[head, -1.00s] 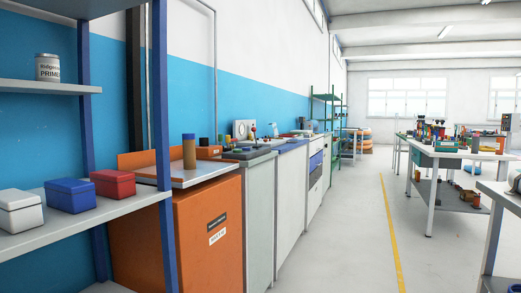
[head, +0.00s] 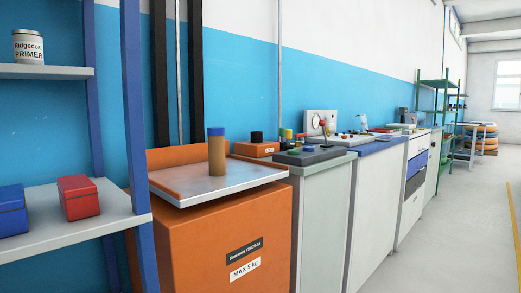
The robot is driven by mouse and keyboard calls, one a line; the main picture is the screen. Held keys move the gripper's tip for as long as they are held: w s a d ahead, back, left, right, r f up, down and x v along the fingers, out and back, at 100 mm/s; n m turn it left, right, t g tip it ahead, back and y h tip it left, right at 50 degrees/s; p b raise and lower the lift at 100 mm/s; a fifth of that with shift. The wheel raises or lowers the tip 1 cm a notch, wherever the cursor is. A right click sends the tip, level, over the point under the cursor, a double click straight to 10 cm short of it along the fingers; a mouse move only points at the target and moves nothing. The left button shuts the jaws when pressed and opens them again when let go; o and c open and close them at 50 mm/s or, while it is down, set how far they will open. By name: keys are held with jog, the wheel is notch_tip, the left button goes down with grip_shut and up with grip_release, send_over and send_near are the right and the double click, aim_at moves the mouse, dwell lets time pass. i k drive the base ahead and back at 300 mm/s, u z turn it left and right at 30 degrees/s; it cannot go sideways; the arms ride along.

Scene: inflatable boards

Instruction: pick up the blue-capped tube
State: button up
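The blue-capped tube (head: 217,153) stands upright on the metal top (head: 190,186) of an orange cabinet (head: 215,240). It has a tan-brown body and a short blue cap. It stands near the middle of that top and nothing touches it. My gripper is not in view.
A shelf rack with a blue post (head: 137,110) stands at the left, close to the cabinet. It holds a blue box (head: 12,209), a red box (head: 78,195) and a primer can (head: 28,46). Counters run back along the wall. Open floor (head: 450,235) lies at the right.

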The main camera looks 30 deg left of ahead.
aim_at(216, 135)
jog(key=u, duration=0.8)
jog(key=i, duration=0.8)
jog(key=u, duration=0.9)
